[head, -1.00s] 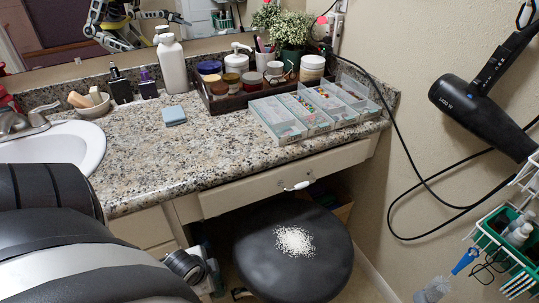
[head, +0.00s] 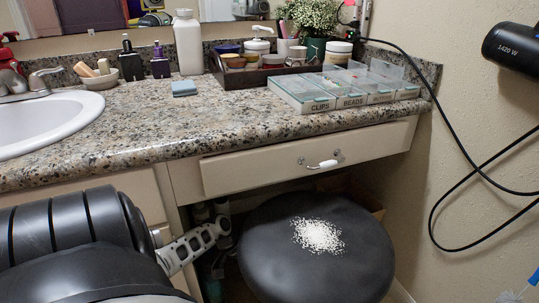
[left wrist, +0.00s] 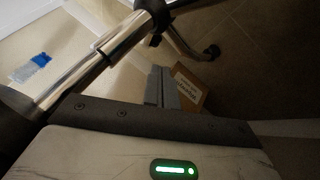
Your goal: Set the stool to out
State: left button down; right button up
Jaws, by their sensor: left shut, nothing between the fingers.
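The stool (head: 270,262) has a round black seat, with a heap of small white grains (head: 318,235) on top. Its back part lies under the counter's drawer front and its front part sticks out. In the left wrist view a chrome tube (left wrist: 103,62) and a leg ending in a dark caster show, likely the stool's. My left gripper (left wrist: 161,72) is shut and empty, pointing past the chrome tube low near the floor. In the head view my left arm fills the lower left. My right gripper is not in view.
The granite counter (head: 150,130) holds a sink, bottles, a tray and bead boxes. A drawer (head: 300,165) with a white handle is above the stool. A black cable (head: 450,130) hangs at the right wall. A cardboard box (left wrist: 188,92) lies on the floor.

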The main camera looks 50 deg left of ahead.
pick_arm(q)
jog(key=w+d+f+b, duration=0.3)
jog(key=w+d+f, duration=0.1)
jog(key=d+f, duration=0.2)
jog(key=shift+d+f, duration=0.15)
jog(key=shift+d, duration=0.4)
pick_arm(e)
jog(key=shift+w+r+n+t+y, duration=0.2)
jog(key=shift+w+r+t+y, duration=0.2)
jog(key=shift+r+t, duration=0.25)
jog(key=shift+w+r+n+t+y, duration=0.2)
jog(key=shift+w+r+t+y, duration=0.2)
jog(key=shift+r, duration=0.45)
